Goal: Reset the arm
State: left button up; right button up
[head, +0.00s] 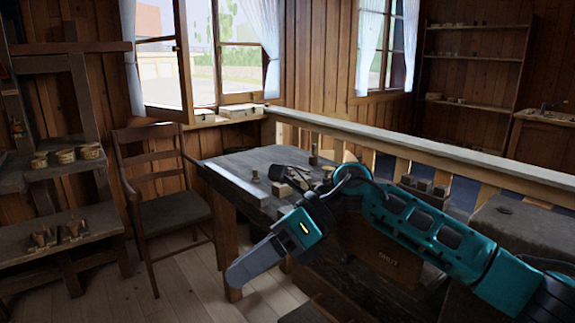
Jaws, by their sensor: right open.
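My right arm (420,217) comes in from the right and reaches across the front of a dark wooden table (228,166). My right gripper (240,273) points down and left, in front of the table's near left corner. It is seen side-on, open, and nothing shows between its fingers. My left gripper is out of view. Small turned pieces stand on the table, among them a dark one (281,188) and a wooden one (313,155). A dark tool-like object (290,173) lies between them, partly hidden by my arm.
A wooden chair (165,205) stands left of the table. Shelves (60,222) at the far left hold several small pots. A railing (400,142) runs behind the table. Floor between chair and table is open.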

jog(key=w+d+f+n+t+h+p, duration=0.1)
jog(key=d+f+n+t, duration=0.55)
jog(key=n+t, duration=0.75)
jog(key=d+f+n+t+h, duration=0.1)
jog(key=d+f+n+t, duration=0.55)
jog(key=n, duration=1.25)
jog(key=s+d+f+m+g+h, duration=0.2)
jog(key=s+d+f+m+h, duration=0.1)
jog(key=s+d+f+m, duration=0.2)
jog(key=s+d+f+m+g+h, duration=0.2)
jog(key=s+d+f+m+h, duration=0.2)
jog(key=s+f, duration=0.6)
notch_tip(320, 180, down, 4)
jog(key=shift+d+r+m+g+p, duration=0.1)
jog(key=shift+d+m+g+p, duration=0.25)
jog(key=shift+d+m+p, duration=0.25)
jog(key=shift+w, duration=0.1)
